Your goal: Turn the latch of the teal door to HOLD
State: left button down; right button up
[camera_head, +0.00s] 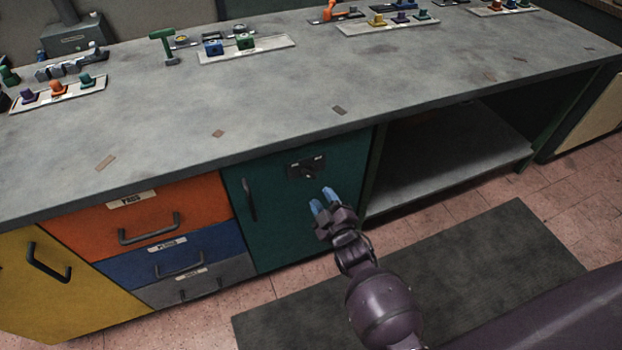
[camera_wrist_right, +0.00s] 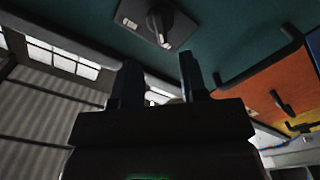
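The teal door (camera_head: 275,225) is shut in the front of the workbench, with a dark vertical handle (camera_head: 248,199) near its left edge. Its latch (camera_head: 306,167) is a dark plate with a knob and small pale labels, near the door's upper right; the labels are too small to read. In the right wrist view the latch (camera_wrist_right: 158,22) shows at the top, beyond my fingers. My right gripper (camera_head: 324,200) has its two bluish fingers apart and empty, in front of the door, a little below the latch and not touching it. My left gripper is not in view.
Left of the door are orange (camera_head: 150,218), blue and grey drawers and a yellow door (camera_head: 62,290), with protruding handles. The grey worktop (camera_head: 300,100) overhangs above. An open shelf (camera_head: 450,155) is at right. A dark mat (camera_head: 430,265) lies on the floor.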

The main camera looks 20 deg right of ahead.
aim_at(311, 177)
jog(key=w+b, duration=0.1)
jog(key=w, duration=0.5)
jog(key=shift+a+f, duration=0.1)
jog(key=shift+f, duration=0.05)
jog(key=shift+w, duration=0.8)
grip_shut()
